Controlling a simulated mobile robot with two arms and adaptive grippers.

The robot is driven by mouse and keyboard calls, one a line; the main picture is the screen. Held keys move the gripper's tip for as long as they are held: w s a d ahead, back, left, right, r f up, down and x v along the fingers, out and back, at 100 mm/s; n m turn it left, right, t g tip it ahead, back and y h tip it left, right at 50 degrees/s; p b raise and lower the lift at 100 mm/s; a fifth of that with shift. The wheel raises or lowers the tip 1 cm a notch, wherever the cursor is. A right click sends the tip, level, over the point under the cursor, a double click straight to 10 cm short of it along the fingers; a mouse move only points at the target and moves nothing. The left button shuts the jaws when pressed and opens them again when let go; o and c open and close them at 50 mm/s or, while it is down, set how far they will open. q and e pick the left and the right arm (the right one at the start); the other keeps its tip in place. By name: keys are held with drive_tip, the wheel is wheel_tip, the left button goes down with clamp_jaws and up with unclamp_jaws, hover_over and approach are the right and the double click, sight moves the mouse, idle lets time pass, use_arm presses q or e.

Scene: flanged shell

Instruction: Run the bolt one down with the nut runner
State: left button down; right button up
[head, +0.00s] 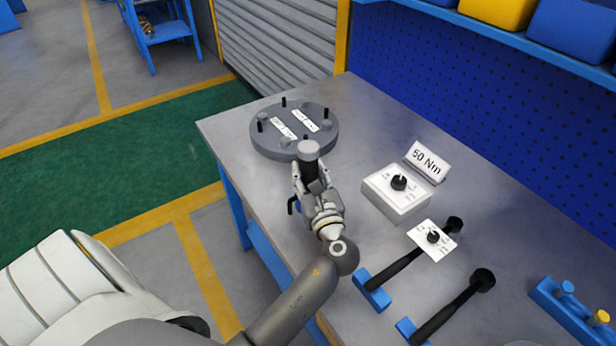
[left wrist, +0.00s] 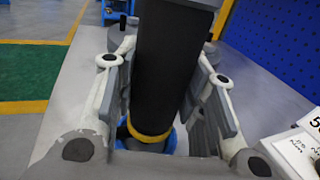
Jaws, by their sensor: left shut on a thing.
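The round grey flanged shell (head: 262,143) lies on the far left part of the bench, with several black studs and pale round bolt heads around its rim and two white labels too small to read. I cannot tell which bolt is bolt one. My left gripper (head: 307,176) is shut on the nut runner (head: 308,149), a black cylinder with a grey top, at the near edge of the shell. In the left wrist view the nut runner (left wrist: 168,70) stands between the fingers, with a yellow ring and blue part low down. Its lower tip is hidden. My right gripper is out of view.
A grey box with a dial (head: 397,190) stands right of my gripper beside a "50 Nm" sign (head: 427,163). Two black long-handled tools (head: 405,268) (head: 455,305) rest in blue holders nearer me. A blue rack (head: 570,312) stands at the lower right.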

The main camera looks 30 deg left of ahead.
sight(309, 146)
use_arm(q)
drive_tip(key=shift+r+p, duration=0.55)
drive_tip(key=shift+r, duration=4.6)
